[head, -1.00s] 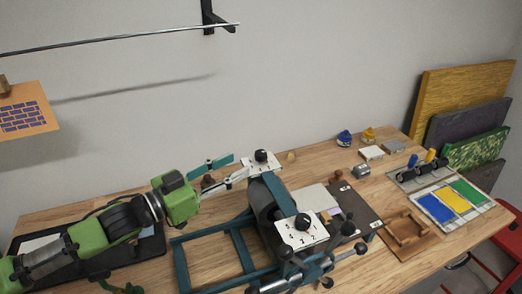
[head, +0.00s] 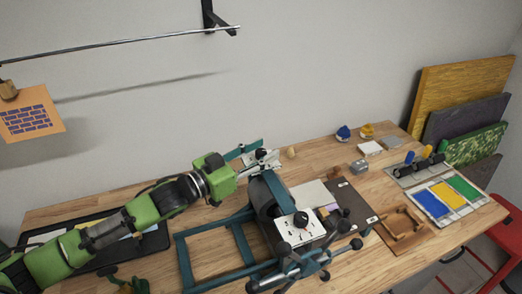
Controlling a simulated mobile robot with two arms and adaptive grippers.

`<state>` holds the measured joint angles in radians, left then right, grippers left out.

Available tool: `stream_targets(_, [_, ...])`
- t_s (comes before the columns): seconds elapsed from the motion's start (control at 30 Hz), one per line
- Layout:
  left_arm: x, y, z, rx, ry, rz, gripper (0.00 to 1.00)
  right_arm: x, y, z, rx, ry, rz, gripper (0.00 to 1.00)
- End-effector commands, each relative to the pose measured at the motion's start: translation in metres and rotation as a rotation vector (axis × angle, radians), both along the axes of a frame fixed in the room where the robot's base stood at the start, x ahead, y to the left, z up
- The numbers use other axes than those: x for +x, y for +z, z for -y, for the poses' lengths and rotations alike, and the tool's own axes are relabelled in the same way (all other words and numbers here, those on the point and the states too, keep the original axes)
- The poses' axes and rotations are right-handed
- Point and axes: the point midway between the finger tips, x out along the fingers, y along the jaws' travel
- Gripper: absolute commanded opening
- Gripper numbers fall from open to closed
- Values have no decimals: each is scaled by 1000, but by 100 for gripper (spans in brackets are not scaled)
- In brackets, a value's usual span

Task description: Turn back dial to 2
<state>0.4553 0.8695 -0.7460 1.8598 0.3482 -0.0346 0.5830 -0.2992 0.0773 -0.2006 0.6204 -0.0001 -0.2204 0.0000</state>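A teal press or roller frame (head: 185,262) stands on the wooden workbench, with a dark cylinder (head: 264,197) in it. The back dial (head: 262,154) is a black knob on a small white plate at the far end of the frame. My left gripper (head: 258,155) reaches in from the left at the back dial. Its fingers look spread, one behind and one before the knob; contact is unclear. The back plate is partly covered.
Star-shaped handles (head: 297,262) stick out at the frame's front. To the right lie a dark board (head: 352,207), a wooden tray (head: 401,242) and a colour palette (head: 432,206). A dark tray (head: 97,262) lies under my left arm. A red stool (head: 488,240) stands at far right.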

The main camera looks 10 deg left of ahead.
Motion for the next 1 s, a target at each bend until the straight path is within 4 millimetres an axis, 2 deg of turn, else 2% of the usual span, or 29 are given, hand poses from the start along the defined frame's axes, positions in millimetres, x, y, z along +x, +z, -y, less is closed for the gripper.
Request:
stream_targets(0.03, [0,0,0,0,0,0,34,0,0,0,0,0,-1,36])
stream_targets(0.17, [0,0,0,0,0,0,0,-1,0,0,0,0,-1,36])
stream_targets(0.63, [1,3,-2,2,-40,2,0,-1,7,3,-4,1,-1,36])
stream_targets(1.0, [2,5,-2,4,-215,4,0,-1,24,4,-4,0,-1,36])
